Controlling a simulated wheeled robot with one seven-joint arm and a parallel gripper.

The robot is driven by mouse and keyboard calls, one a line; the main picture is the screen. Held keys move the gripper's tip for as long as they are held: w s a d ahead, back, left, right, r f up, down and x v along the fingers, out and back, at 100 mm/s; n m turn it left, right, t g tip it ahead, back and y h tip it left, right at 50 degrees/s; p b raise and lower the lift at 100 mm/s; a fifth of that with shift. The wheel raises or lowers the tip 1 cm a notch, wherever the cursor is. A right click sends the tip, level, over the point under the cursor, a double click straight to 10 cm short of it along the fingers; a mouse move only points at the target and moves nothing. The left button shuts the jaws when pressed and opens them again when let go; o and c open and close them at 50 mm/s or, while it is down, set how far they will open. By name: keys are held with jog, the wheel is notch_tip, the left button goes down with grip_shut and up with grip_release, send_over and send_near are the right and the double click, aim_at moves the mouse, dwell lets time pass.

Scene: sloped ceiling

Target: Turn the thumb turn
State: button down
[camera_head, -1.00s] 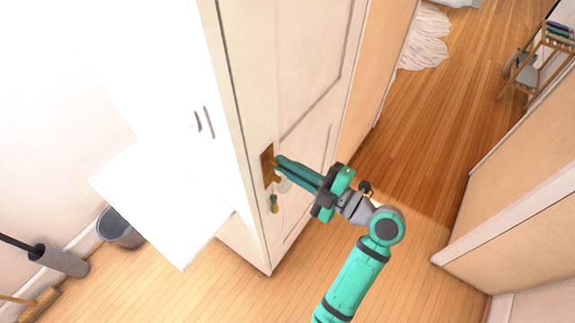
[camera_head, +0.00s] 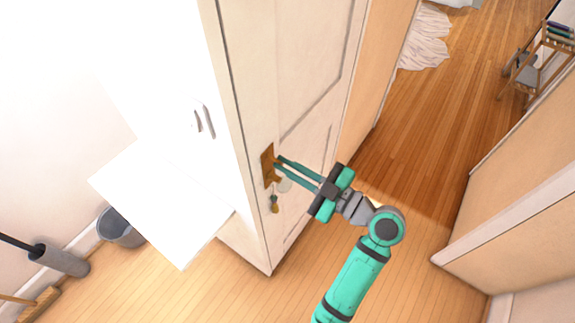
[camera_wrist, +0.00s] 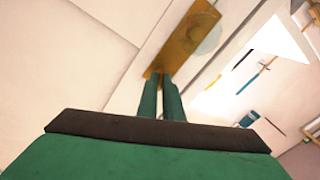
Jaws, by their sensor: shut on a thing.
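A brass lock plate (camera_head: 267,165) is fixed on the pale panelled door (camera_head: 318,90), close to its edge. My gripper (camera_head: 279,168) reaches the upper part of the plate in the head view, shut on the thumb turn, which its fingertips hide. In the wrist view, the fingers (camera_wrist: 161,82) run close together to the near end of the brass plate (camera_wrist: 183,42). A clear round knob (camera_head: 284,185) sits below the fingers; it also shows on the plate in the wrist view (camera_wrist: 208,40).
A white cabinet (camera_head: 185,130) with handles stands left of the door. A grey bucket (camera_head: 122,228) is on the floor at left. Wooden floor (camera_head: 440,130) lies open to the right, bounded by a pale wall (camera_head: 515,190).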

jog(key=m, duration=0.5)
jog(key=shift+m, duration=0.3)
jog(key=m, duration=1.1)
jog(key=shift+m, duration=0.3)
jog(key=m, duration=0.5)
jog(key=shift+a, duration=0.1)
jog(key=shift+m, duration=0.3)
jog(key=c, duration=1.9)
grip_release()
jog(key=shift+s, duration=0.1)
jog(key=v, duration=1.1)
